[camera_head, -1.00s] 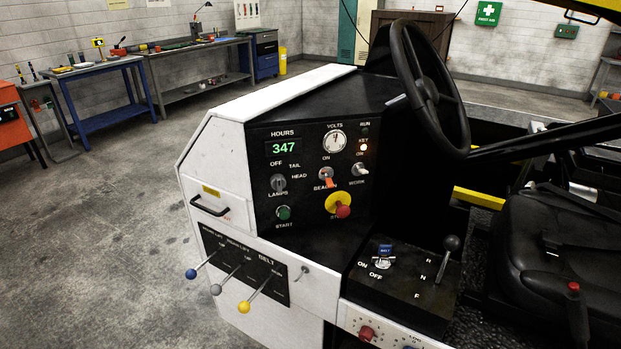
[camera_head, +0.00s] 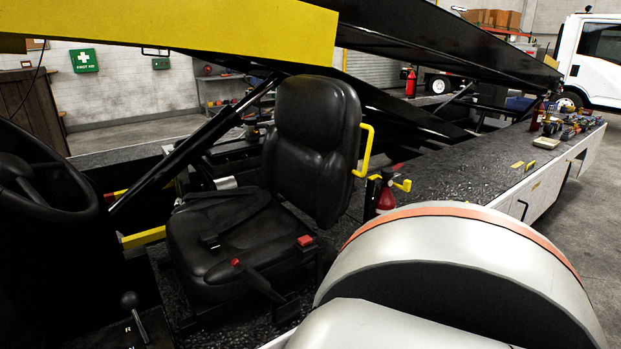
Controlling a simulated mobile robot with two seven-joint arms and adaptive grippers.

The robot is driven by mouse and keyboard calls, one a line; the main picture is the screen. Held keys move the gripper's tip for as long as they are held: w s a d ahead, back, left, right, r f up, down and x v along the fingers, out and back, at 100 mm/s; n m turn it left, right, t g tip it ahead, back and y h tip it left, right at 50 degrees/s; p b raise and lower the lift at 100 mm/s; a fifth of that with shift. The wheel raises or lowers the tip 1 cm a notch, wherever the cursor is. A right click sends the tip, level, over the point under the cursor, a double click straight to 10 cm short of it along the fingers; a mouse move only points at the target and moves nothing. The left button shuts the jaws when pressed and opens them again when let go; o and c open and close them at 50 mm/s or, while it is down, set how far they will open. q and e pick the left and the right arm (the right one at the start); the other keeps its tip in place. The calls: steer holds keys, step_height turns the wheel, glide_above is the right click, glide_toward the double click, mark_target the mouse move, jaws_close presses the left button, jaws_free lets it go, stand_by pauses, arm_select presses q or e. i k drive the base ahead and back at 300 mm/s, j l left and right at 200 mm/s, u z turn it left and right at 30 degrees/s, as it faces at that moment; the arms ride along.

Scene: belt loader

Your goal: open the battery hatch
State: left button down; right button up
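No hatch can be told for certain as the battery hatch. The loader's long white side (camera_head: 548,188) runs back at the right, with a dark handle (camera_head: 523,208) on it near its front end. Small yellow marks (camera_head: 518,165) lie on the dark deck (camera_head: 455,160) above that handle. No open hatch shows there. The lower right is hidden close to the camera. Neither of my grippers is in view.
The black driver's seat (camera_head: 315,150) stands in the middle, with a yellow grab rail (camera_head: 362,150) and a red extinguisher (camera_head: 386,192) beside it. The steering wheel (camera_head: 35,180) is at left. The yellow-sided boom (camera_head: 180,28) crosses overhead. Loose items (camera_head: 568,122) lie on the far deck.

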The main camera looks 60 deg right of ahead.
mark_target(506, 165)
steer(key=k+l+z, duration=0.1)
steer(key=z, duration=0.4)
steer(key=l+z, duration=0.25)
steer(key=z, duration=0.2)
steer(key=l+z, duration=0.45)
steer(key=l, duration=0.5)
steer(key=i+l, duration=0.1)
steer(key=l, duration=0.9)
steer(key=u, duration=2.05)
steer(key=z, duration=0.3)
